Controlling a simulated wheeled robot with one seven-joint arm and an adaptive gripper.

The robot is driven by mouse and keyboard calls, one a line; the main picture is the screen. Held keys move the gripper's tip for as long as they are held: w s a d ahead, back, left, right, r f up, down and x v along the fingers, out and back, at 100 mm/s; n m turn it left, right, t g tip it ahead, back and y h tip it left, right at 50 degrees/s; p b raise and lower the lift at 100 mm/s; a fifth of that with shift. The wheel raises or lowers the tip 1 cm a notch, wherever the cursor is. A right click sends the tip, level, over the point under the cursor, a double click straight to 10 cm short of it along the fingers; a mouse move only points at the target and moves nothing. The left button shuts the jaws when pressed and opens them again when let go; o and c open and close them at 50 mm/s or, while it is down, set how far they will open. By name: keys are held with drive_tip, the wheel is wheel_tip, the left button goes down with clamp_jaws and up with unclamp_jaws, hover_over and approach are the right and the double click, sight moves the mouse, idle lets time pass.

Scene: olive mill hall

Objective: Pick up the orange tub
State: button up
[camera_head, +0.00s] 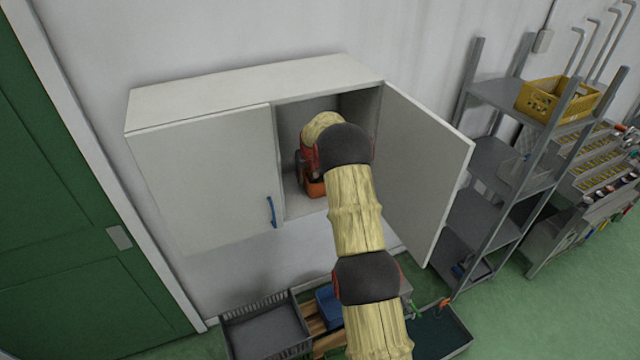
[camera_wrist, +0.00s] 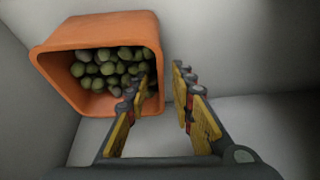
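The orange tub (camera_wrist: 95,32) shows in the wrist view at the upper left, full of green olives (camera_wrist: 104,68). In the head view a bit of the orange tub (camera_head: 316,188) shows low inside the open right part of the wall cabinet; my arm hides most of it. My gripper (camera_wrist: 162,78) is open, with a clear gap between its fingers. In the wrist view the left finger overlaps the tub's right side and the right finger is outside it, so the right wall appears between them. I cannot tell whether either finger touches it.
The white cabinet (camera_head: 195,100) has its right door (camera_head: 428,165) swung open to the right of my arm and its left door (camera_head: 205,180) shut. Below stand a dark crate (camera_head: 265,330) and a blue box (camera_head: 328,304). A metal shelf (camera_head: 490,210) with a yellow crate (camera_head: 535,101) stands at right.

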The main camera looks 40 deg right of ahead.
idle(0.4)
clamp_jaws()
idle(1.1)
